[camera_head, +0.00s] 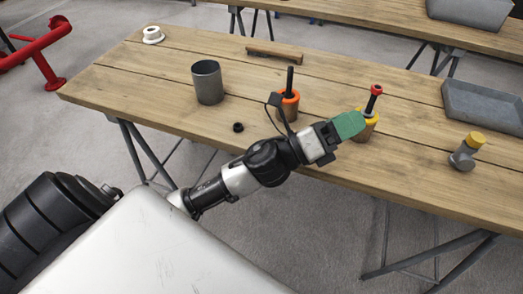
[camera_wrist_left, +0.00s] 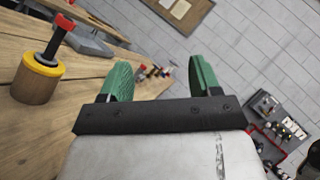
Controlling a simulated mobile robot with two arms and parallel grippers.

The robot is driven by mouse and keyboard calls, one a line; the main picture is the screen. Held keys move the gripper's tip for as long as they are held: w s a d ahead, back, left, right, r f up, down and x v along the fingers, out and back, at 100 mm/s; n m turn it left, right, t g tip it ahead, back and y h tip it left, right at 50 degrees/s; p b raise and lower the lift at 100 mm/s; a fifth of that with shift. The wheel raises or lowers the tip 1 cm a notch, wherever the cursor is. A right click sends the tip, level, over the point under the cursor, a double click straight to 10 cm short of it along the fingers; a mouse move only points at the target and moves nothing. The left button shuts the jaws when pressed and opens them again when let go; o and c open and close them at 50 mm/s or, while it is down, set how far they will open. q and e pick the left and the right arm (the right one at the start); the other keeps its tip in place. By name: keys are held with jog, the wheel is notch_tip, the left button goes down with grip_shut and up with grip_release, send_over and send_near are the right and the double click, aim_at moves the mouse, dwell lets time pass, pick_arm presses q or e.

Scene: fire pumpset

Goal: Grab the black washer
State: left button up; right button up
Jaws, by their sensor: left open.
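A small black washer (camera_head: 238,127) lies on the wooden table near its front edge, in the head view. My left gripper (camera_head: 352,124) is above the table's front edge, well to the right of the washer. In the left wrist view its two green fingers (camera_wrist_left: 155,82) are apart with nothing between them. The washer does not show in the left wrist view. My right gripper is not in view.
A grey metal cup (camera_head: 207,82) stands behind the washer. An orange-rimmed pot (camera_head: 288,104) stands between the washer and my left gripper. A yellow-rimmed pot (camera_wrist_left: 37,80) is beside the gripper. A grey tray (camera_head: 485,107) and a yellow-capped fitting (camera_head: 463,157) are at the right.

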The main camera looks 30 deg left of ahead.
pick_arm(q)
jog(key=s+d+m+g+h, duration=0.3)
jog(key=d+m+g+h, duration=0.2)
jog(key=m+g, duration=1)
jog(key=m+g+y, duration=0.2)
jog(key=m+y, duration=1.8)
send_near(262, 143)
jog(key=shift+s+d+f, duration=0.5)
jog(key=shift+s+f, duration=0.25)
jog(key=shift+f, duration=0.05)
notch_tip(262, 143, down, 6)
jog(key=shift+s+r, duration=0.15)
jog(key=shift+r, duration=0.05)
jog(key=shift+f, duration=0.2)
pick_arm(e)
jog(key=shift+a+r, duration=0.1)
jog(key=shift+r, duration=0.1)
pick_arm(q)
jog(key=shift+f, duration=0.1)
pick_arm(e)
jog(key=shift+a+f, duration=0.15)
